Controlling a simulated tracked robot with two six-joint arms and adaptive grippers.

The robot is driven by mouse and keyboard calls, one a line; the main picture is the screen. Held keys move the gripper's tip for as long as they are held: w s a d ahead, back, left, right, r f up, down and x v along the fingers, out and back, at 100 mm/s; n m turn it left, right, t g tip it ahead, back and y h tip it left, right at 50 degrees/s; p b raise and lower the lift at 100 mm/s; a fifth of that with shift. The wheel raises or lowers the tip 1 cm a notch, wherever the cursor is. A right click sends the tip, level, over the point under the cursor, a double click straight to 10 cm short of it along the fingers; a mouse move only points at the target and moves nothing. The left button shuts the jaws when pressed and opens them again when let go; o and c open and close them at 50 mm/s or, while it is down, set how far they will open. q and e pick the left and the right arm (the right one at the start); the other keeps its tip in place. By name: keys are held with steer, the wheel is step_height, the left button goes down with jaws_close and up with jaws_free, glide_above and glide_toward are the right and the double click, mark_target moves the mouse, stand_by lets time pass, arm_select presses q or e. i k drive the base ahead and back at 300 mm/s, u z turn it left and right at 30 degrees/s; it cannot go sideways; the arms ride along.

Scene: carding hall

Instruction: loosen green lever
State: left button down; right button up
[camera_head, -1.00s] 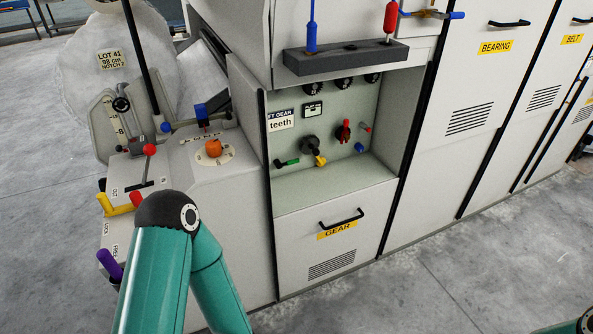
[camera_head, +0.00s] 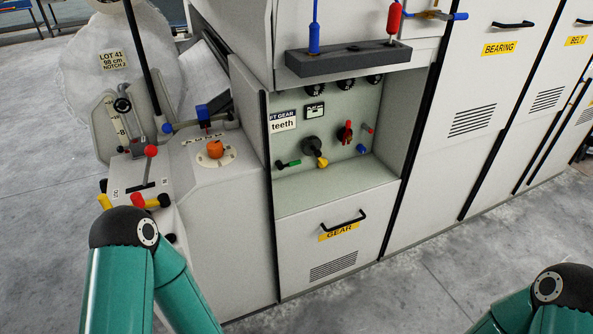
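The green lever (camera_head: 288,164) is a short green-handled lever on the pale back panel of the open recess above the GEAR door. It lies nearly level, left of and below a black round hub (camera_head: 312,144) with a yellow-tipped handle (camera_head: 321,161). Nothing touches the lever and it is in plain sight. Neither gripper shows. Only a teal link and dark joint of my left arm show at the lower left, and of my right arm at the lower right. Both are well apart from the lever.
The panel also has a red lever (camera_head: 346,132) and a blue knob (camera_head: 361,149). A grey ledge (camera_head: 347,60) with blue and red handles juts out above the recess. The GEAR door (camera_head: 330,240) has a black handle. An orange knob (camera_head: 215,149) sits left. The floor at right is clear.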

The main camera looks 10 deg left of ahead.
mark_target(280, 166)
steer(key=u, duration=0.05)
steer(key=i, duration=0.9)
